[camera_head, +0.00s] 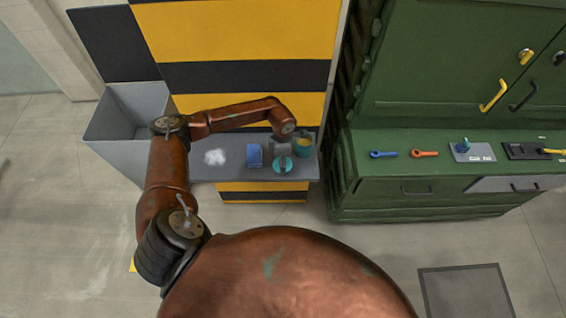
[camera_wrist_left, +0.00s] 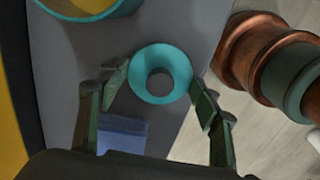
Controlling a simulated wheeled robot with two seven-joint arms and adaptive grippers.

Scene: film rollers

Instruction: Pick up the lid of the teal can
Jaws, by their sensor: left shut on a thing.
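The teal can (camera_head: 304,153) stands open on the grey shelf, with yellow showing inside. Its rim and wall also show at the top left of the left wrist view (camera_wrist_left: 128,8). The round teal lid (camera_head: 276,168) is beside the can, on its near left side. In the left wrist view the lid (camera_wrist_left: 140,80) looks like a ring with a dark grey centre, between the fingertips. My left gripper (camera_head: 283,160) is over the lid. Its two fingers (camera_wrist_left: 162,82) are shut on the lid's edge from both sides. I cannot tell whether the lid touches the shelf. My right gripper is not in view.
A blue block (camera_head: 254,155) and a white heap (camera_head: 215,157) lie on the grey shelf (camera_head: 235,174) left of the lid. A grey bin (camera_head: 120,110) is at the left. A green cabinet (camera_head: 450,60) with a blue wrench (camera_head: 383,154) and orange wrench (camera_head: 425,154) stands right.

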